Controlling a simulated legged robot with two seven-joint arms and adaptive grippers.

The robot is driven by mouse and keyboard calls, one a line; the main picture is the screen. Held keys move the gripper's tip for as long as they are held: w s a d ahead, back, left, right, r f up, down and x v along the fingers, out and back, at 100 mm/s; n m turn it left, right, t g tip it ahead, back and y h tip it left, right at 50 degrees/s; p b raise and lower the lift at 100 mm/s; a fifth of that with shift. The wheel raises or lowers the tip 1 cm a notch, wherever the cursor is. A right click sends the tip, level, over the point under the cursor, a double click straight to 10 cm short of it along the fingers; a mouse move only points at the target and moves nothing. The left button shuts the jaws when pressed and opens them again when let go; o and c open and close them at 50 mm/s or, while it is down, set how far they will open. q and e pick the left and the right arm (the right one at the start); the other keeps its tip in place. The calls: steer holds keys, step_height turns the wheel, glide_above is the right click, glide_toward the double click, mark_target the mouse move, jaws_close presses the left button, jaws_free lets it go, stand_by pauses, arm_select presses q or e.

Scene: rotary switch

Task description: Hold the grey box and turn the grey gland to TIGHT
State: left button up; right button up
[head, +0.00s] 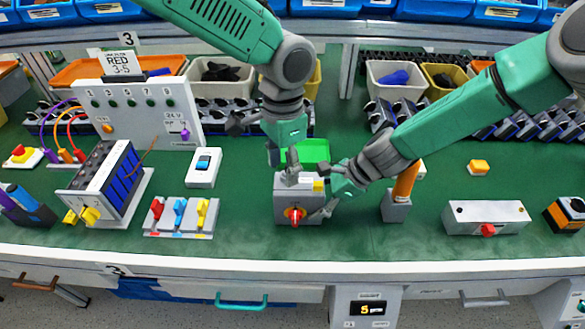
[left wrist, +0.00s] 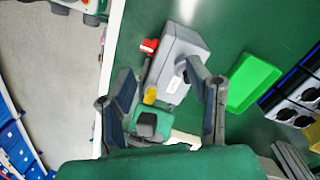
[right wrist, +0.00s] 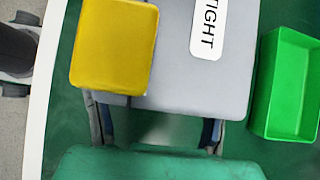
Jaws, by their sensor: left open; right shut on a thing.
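The grey box (head: 285,203) stands on the green bench top with a red rotary knob (head: 294,215) on its front and a yellow block (head: 319,185) at its top right. Its top carries a label reading TIGHT in the right wrist view (right wrist: 208,28). My right gripper (head: 325,200) is shut on the box from its right side. My left gripper (head: 285,170) is open above the box; its fingers also show either side of the box in the left wrist view (left wrist: 168,78). I cannot clearly make out the grey gland; the grippers hide part of the box.
A green tray (head: 312,151) lies behind the box. A switch block with red, blue and yellow levers (head: 180,232) is to the left. A grey post with an orange handle (head: 396,208) and a grey box with a red knob (head: 470,216) are to the right.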

mark_target(299, 199)
arm_select(q)
steer(key=shift+t, duration=0.5)
steer(key=w+r, duration=0.1)
steer(key=r, duration=0.1)
steer(key=w+r, duration=0.2)
steer(key=shift+w+d+r, duration=0.2)
steer(key=shift+w, duration=0.1)
steer(key=shift+f, duration=4.4)
steer(key=shift+m, duration=0.3)
jaws_close()
